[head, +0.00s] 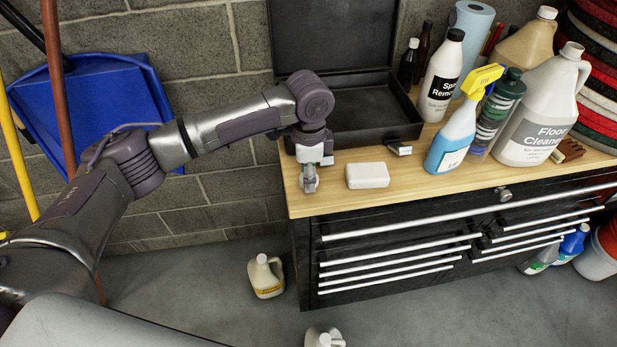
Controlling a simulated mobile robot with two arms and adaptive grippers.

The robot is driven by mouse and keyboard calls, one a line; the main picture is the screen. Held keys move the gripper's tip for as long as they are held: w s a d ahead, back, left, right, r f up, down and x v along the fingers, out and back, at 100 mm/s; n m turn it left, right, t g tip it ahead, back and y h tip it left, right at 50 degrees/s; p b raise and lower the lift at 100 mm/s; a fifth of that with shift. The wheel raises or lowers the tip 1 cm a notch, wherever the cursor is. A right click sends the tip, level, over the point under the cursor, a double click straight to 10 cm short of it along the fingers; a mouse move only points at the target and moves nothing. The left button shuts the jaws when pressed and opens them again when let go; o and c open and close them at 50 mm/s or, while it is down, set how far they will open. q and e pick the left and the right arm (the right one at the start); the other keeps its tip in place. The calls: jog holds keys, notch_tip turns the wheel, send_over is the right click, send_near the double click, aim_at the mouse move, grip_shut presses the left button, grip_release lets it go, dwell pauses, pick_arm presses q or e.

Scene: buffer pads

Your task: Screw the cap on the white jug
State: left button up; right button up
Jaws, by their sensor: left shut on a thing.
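A white jug (541,112) labelled Floor Cleaner stands upright at the right of the wooden bench top (448,188), with a pale top at its neck. My left gripper (310,187) is well to the left of it, pointing down at the bench's front left corner. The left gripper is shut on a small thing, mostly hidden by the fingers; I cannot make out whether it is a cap. My right gripper is out of view.
A white block (367,175) lies just right of my left gripper. An open black case (371,137) is behind. A spray bottle (452,135), a dark green bottle (497,108) and a white bottle (441,78) stand left of the jug. Another jug (266,276) is on the floor.

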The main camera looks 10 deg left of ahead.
pick_arm(q)
notch_tip(320, 180, up, 9)
jog(key=b, duration=0.1)
jog(key=shift+b, duration=0.3)
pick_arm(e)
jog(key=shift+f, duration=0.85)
pick_arm(q)
jog(key=shift+s+a+n, duration=0.25)
jog(key=shift+n, duration=0.15)
jog(key=s+a+f+n, duration=0.2)
jog(key=s+a+n, duration=0.1)
jog(key=s+n, duration=0.4)
jog(key=s+a+f+n, duration=0.3)
jog(key=s+n, duration=0.3)
jog(key=s, duration=0.3)
jog(key=shift+s+a+n, duration=0.25)
jog(key=shift+a+n, duration=0.15)
jog(key=shift+a, duration=0.25)
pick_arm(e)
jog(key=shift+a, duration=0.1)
pick_arm(q)
jog(key=shift+d, duration=0.1)
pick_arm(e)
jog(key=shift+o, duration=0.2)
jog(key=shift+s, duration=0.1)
